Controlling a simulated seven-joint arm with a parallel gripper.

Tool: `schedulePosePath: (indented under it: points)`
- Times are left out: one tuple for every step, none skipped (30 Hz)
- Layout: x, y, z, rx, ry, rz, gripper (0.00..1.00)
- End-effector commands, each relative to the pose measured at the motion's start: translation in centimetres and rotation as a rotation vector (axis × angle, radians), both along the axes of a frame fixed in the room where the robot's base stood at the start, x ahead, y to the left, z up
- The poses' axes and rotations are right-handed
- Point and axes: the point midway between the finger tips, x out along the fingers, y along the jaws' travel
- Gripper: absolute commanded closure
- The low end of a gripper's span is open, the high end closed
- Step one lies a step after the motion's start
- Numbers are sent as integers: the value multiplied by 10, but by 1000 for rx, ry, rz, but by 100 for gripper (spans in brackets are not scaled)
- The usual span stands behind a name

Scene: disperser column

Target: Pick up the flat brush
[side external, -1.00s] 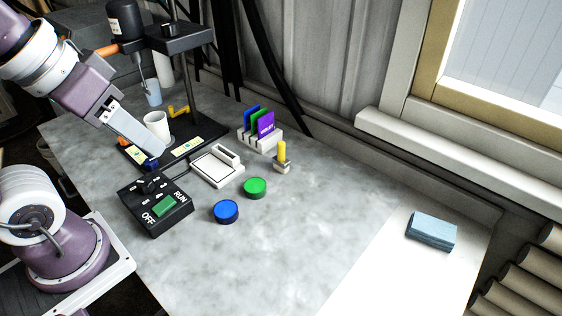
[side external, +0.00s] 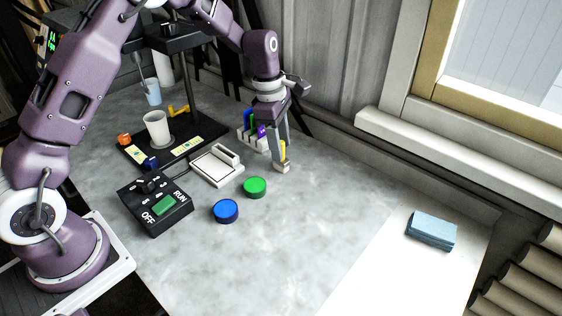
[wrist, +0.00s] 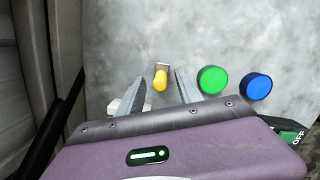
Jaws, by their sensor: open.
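The flat brush, with a yellow handle (side external: 283,151) and a pale block-like lower end, stands upright on the grey table near the back wall. In the wrist view its yellow handle (wrist: 160,82) shows between my two fingers, with gaps on both sides. My gripper (side external: 279,158) is open, points down and has its fingers on either side of the handle. The fingers partly hide the brush in the side view.
A green disc (side external: 255,187) and a blue disc (side external: 226,211) lie in front of the brush. A card rack (side external: 250,140) stands close behind-left. A white scale-like pad (side external: 216,168) and black control box (side external: 155,206) are left. Table to the right is clear up to a blue stack (side external: 431,230).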

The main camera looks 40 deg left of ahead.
Motion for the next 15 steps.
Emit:
schedulePosePath:
  points:
    - [0, -1, -9, 0, 2, 0, 58]
    - [0, -1, -13, 0, 2, -1, 58]
    - [0, -2, -16, 1, 1, -1, 58]
    - [1, -2, -17, 0, 0, -1, 58]
    - [1, -3, -18, 0, -1, -2, 58]
    - [1, -3, -19, 0, -1, -2, 58]
    - [1, -3, -18, 0, -1, -2, 58]
    - [1, -3, -18, 0, -1, -2, 58]
    - [1, -3, -18, 0, -1, -2, 58]
    - [1, -3, -18, 0, -1, -2, 58]
    - [1, -3, -18, 0, -1, -2, 64]
    - [1, -3, -18, 0, -1, -2, 72]
    - [1, -3, -18, 0, -1, -2, 77]
    - [1, -3, -18, 0, -1, -2, 83]
    - [1, -3, -18, 0, -1, -2, 91]
